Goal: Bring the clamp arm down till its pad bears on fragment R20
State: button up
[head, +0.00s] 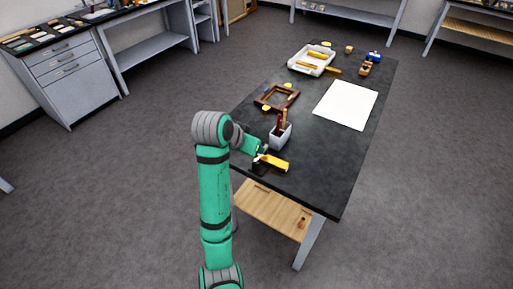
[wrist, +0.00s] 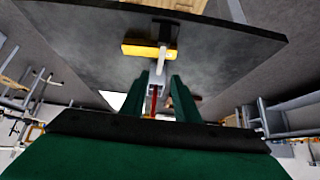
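Fragment R20, seemingly the yellow-gold block (head: 275,162), lies near the table's near end, against a small black clamp base (head: 257,168). The wrist view, which looks upside down, shows the block (wrist: 140,50) and the black base (wrist: 166,32). A pale clamp arm (wrist: 161,63) stands up from the base, raised off the block; its pad is not clear. My gripper (wrist: 163,82) is open, its two green fingers apart, with the arm's free end lined up with the gap. In the head view my gripper (head: 261,148) is just beside the clamp; nothing appears gripped.
A grey cup of tools (head: 279,137) stands close behind the clamp. Farther along the dark table (head: 312,165) are a wooden frame (head: 264,101), a white tray (head: 298,67) of gilt pieces, a white sheet (head: 346,105) and a blue item (head: 375,56). The table's near right is bare.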

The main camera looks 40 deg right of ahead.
jog(key=shift+a+r, duration=0.15)
jog(key=shift+c, duration=0.3)
jog(key=c, duration=0.5)
jog(key=shift+s+f, duration=0.15)
jog(key=shift+f, duration=0.2)
grip_shut()
notch_tip(320, 180, down, 2)
jog(key=s+a+m+h, duration=0.1)
jog(key=s+a+h, duration=0.1)
jog(key=h, duration=0.3)
jog(key=t+h, duration=0.3)
jog(key=h, duration=0.1)
send_over(261, 155)
jog(key=a, duration=0.2)
jog(key=shift+d+r+n, duration=0.1)
jog(key=shift+n, duration=0.3)
notch_tip(261, 155, down, 3)
jog(key=shift+w+d+r, duration=0.1)
jog(key=shift+w+r, duration=0.05)
jog(key=shift+r, duration=0.05)
jog(key=shift+f, duration=0.7)
